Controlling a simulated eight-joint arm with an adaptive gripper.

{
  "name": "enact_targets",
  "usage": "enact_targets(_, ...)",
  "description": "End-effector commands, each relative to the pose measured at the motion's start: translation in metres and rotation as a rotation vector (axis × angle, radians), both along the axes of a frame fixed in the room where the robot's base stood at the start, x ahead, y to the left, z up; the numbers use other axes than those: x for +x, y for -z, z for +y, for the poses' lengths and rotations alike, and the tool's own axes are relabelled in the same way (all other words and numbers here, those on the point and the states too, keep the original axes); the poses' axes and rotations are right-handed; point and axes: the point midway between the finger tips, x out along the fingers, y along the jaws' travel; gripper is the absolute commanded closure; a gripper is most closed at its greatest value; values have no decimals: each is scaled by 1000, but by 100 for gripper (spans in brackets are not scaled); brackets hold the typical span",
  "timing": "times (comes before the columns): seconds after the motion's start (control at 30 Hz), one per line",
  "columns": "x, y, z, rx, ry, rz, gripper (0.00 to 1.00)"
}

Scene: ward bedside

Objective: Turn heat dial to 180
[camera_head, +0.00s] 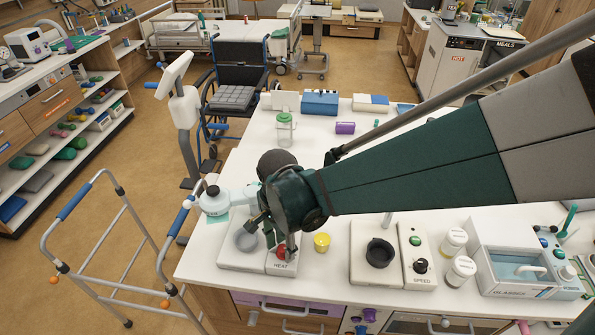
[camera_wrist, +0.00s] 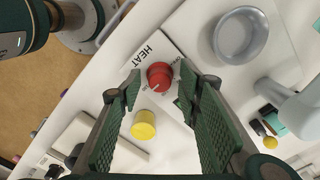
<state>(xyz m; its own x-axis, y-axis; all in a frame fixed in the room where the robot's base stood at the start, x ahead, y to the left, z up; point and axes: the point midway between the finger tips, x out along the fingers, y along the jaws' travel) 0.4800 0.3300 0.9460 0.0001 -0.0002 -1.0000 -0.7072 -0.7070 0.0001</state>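The red heat dial (camera_head: 282,253) sits on a white panel (camera_head: 279,268) lettered HEAT, near the front of the white table. In the head view my gripper (camera_head: 277,243) partly covers it. In the wrist view the dial (camera_wrist: 159,76) shows a pale pointer line and small scale marks that are too small to read. My gripper (camera_wrist: 157,92) is open, with one green finger on each side of the dial. The dial lies between or just beyond the fingertips; I cannot tell whether either one touches it.
A grey bowl (camera_head: 247,240) stands on the same unit, left of the dial. A yellow cup (camera_head: 322,242) stands just right of it. A second unit with a SPEED knob (camera_head: 420,266), white-lidded jars (camera_head: 453,241) and a clear bin (camera_head: 520,266) are further right. A green-lidded jar (camera_head: 285,130) stands behind.

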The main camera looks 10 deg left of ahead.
Motion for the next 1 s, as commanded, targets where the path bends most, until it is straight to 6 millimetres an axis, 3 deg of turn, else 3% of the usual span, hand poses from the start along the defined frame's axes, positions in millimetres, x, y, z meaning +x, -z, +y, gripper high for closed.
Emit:
enact_targets(0.37, 0, -20, 0, 0, 0, 0, 65)
enact_targets(1.0, 0, -99, 0, 0, 0, 0, 65)
